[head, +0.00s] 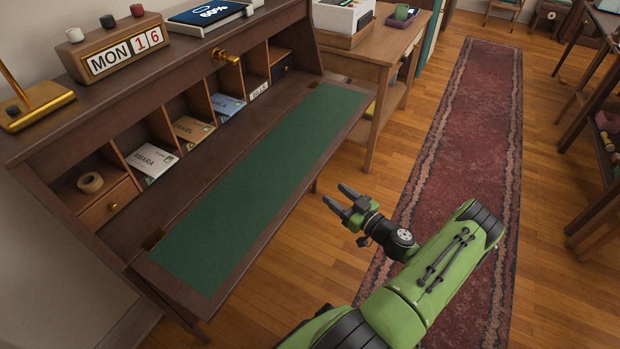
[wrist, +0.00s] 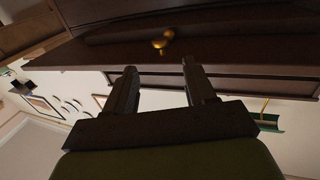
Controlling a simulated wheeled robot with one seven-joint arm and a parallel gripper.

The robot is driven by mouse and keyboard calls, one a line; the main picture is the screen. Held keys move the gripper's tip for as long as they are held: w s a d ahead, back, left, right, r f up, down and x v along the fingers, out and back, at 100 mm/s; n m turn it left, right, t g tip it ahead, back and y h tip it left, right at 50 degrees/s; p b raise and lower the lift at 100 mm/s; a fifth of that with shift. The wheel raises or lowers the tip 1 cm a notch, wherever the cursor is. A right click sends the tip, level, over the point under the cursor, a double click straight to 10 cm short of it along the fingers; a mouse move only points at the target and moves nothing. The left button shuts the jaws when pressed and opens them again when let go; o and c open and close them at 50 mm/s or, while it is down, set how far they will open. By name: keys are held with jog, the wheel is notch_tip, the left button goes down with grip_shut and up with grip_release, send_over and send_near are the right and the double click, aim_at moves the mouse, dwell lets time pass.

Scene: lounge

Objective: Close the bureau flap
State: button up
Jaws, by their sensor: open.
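The bureau flap (head: 268,165) is folded down and open, its green inlaid inner face up, in front of the bureau's compartments. My gripper (head: 340,197) is open and empty, beside the flap's outer long edge on the room side, apart from it. In the wrist view the two fingers of my gripper (wrist: 158,75) are spread with nothing between them. A brown wooden panel with a brass knob (wrist: 161,40) shows beyond the fingertips; I cannot tell which part of the bureau it is. A brass fitting (head: 226,57) sits on the bureau's upper front edge.
The compartments hold name cards (head: 152,161), a tape roll (head: 90,182) and a small drawer (head: 110,205). The flap's green surface is bare. A date block (head: 125,52) stands on top. A side table (head: 372,70) stands beyond the flap. The red rug (head: 455,130) is clear.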

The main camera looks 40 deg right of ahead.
aim_at(311, 175)
jog(key=w+b, duration=0.2)
jog(key=w, duration=0.9)
jog(key=shift+w+a, duration=0.15)
jog(key=shift+w, duration=0.2)
jog(key=shift+c, duration=0.3)
grip_shut()
